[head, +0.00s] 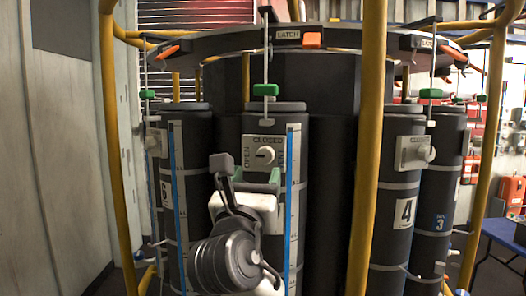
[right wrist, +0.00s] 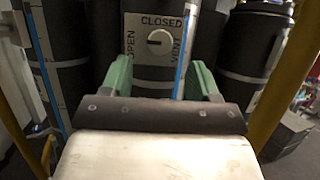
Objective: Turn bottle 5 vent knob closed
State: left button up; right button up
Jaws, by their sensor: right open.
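The white vent knob (head: 265,155) sits on a pale plate marked CLOSED at the top, OPEN at the left and VENT at the right, on the front dark bottle (head: 262,122). It also shows in the right wrist view (right wrist: 160,40); a small dark mark seems to lie on its left side, but its exact angle is hard to tell. The bottle's number is not visible; my right arm covers its lower front. My right gripper (head: 257,176) is open, its green fingers just below and in front of the knob. In the right wrist view the knob stands beyond the fingertips (right wrist: 161,66), apart from them.
Bottle 4 (head: 403,180) stands at the right, bottle 3 (head: 440,190) behind it. Another bottle (head: 182,130) stands at the left. Yellow posts (head: 368,130) frame the rack. A ring with orange latches (head: 312,39) is above. A blue table (head: 503,232) is far right.

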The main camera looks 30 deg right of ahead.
aim_at(264, 156)
jog(key=p+x, duration=0.1)
jog(key=x, duration=0.4)
jog(key=shift+s+p, duration=0.1)
jog(key=shift+p, duration=0.3)
jog(key=shift+x, duration=0.8)
jog(key=shift+f, duration=0.1)
jog(key=shift+c, duration=0.2)
jog(key=c, duration=0.9)
